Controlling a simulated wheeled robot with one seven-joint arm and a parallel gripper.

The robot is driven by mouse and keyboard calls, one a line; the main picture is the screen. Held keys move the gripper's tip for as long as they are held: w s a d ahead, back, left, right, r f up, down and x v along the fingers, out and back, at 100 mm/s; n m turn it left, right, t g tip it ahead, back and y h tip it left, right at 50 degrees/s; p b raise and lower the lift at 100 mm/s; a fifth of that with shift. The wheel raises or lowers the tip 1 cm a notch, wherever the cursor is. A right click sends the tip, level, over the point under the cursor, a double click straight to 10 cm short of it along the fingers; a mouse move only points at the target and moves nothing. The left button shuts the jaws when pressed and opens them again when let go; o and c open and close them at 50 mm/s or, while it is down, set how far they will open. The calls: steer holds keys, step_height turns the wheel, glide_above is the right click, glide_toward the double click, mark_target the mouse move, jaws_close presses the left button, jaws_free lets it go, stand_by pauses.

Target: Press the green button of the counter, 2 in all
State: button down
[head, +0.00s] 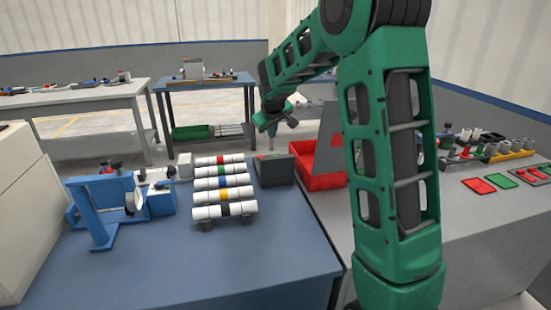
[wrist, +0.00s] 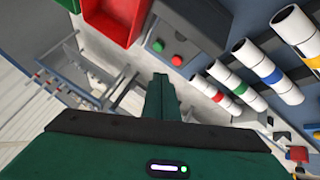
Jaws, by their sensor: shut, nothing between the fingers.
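The counter is a dark grey box (head: 275,171) at the back edge of the blue table in the head view. In the wrist view the counter (wrist: 192,22) carries a green button (wrist: 158,46) and a red button (wrist: 177,61) side by side. My gripper (head: 272,130) is above the counter in the head view, apart from it. In the wrist view my gripper (wrist: 160,77) is shut and empty, its tips showing just below the two buttons in the picture. The exact height of the tips over the buttons cannot be told.
Several white pipes with coloured bands (head: 222,184) lie on a rack left of the counter. A red bin (head: 325,181) stands close on its right. A blue fixture (head: 95,210) is at the left. The front of the blue table (head: 200,270) is clear.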

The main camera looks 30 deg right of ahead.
steer(key=w+d+f+h, duration=0.1)
steer(key=w+d+f, duration=0.1)
steer(key=w+d, duration=0.4)
steer(key=shift+w+d+f+n+h, duration=0.3)
steer(key=shift+w+d+f+n, duration=0.1)
steer(key=shift+w, duration=0.8)
steer(key=shift+f, duration=4.4)
steer(key=shift+f, duration=0.15)
steer(key=shift+f, duration=0.2)
steer(key=shift+s+f, duration=0.1)
steer(key=shift+f, duration=0.35)
steer(key=shift+r, duration=0.9)
